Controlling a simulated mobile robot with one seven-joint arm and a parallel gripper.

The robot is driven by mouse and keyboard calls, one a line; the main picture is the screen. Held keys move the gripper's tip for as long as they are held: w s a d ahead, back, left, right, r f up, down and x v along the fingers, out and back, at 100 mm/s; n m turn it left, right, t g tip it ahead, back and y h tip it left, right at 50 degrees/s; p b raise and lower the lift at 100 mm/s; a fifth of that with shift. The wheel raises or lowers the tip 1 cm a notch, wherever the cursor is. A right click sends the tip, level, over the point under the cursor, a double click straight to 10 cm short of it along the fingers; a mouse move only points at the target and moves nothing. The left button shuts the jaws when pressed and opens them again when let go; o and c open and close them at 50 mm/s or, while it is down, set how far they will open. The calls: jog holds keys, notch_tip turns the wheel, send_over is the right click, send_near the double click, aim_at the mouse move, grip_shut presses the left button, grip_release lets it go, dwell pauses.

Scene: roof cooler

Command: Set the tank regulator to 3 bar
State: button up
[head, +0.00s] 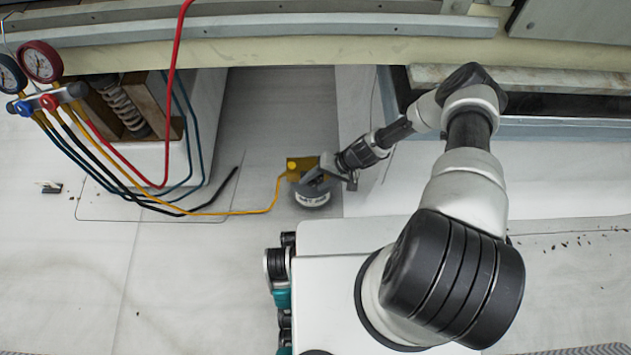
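The tank (311,199) is a small dark cylinder with a pale label, seen from above on the grey floor. A brass-yellow regulator (298,165) sits on top of it, with a yellow hose joined at its left side. My gripper (316,181) reaches in from the right, low over the tank and right beside the regulator. It covers part of the tank top and the regulator's right side. I cannot tell whether its fingers touch or hold anything. The regulator's scale and setting cannot be read from here.
A manifold with a red gauge (40,62), a black gauge (10,75) and several hoses is at the left. The yellow hose (225,212) crosses the floor to the regulator. A white cabinet side (355,110) stands close to the right of the tank. A ledge (280,50) runs above.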

jog(key=p+v, duration=0.4)
jog(key=v, duration=1.3)
jog(key=shift+r+p, duration=0.2)
jog(key=shift+p, duration=0.1)
jog(key=shift+w+d, duration=0.1)
